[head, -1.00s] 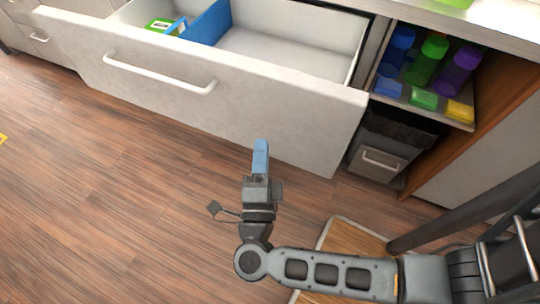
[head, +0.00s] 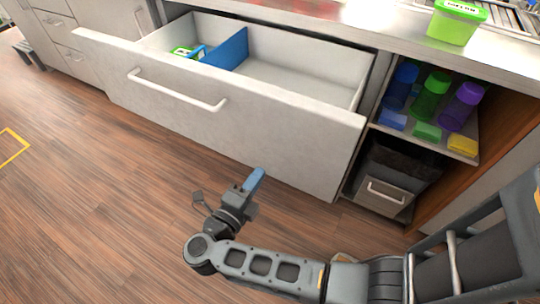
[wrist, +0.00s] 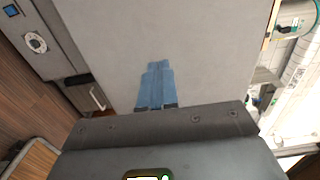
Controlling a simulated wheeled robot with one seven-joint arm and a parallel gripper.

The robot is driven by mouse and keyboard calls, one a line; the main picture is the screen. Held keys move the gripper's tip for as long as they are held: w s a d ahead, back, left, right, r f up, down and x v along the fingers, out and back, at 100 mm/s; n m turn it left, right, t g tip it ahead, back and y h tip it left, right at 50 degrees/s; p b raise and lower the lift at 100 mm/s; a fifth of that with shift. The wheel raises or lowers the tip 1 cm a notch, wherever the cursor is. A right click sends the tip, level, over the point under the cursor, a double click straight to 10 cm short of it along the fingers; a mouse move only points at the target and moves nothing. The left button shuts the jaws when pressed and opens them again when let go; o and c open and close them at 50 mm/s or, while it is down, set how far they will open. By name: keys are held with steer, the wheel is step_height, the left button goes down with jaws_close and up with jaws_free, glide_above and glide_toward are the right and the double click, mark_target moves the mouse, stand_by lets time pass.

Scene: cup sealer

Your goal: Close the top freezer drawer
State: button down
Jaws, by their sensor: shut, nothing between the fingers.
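The drawer (head: 250,119) is pulled out from under the counter, with a wide pale front and a white bar handle (head: 176,91). Inside it are a blue divider (head: 229,50) and a small green item (head: 183,51) at the left. My gripper (head: 256,176) is shut and empty, in front of the lower part of the drawer front, right of the handle. In the wrist view, the blue fingers (wrist: 156,86) are together before the pale drawer front (wrist: 180,35). I cannot tell whether they touch it.
Right of the drawer is an open shelf with blue, green and purple bottles (head: 431,97) and small blocks. A bin with a handle (head: 382,195) stands below. A green tub (head: 456,22) sits on the counter (head: 350,30). Wood floor (head: 90,190) is clear at left.

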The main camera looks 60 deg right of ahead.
mark_target(276, 150)
steer(key=d+p, duration=0.1)
steer(key=d, duration=0.6)
steer(key=shift+w+d, duration=0.1)
steer(key=shift+d, duration=0.1)
steer(key=shift+d, duration=0.3)
steer(key=w+d+b, duration=0.1)
steer(key=d+b, duration=0.5)
steer(key=d, duration=2.8)
steer(key=shift+r, duration=0.2)
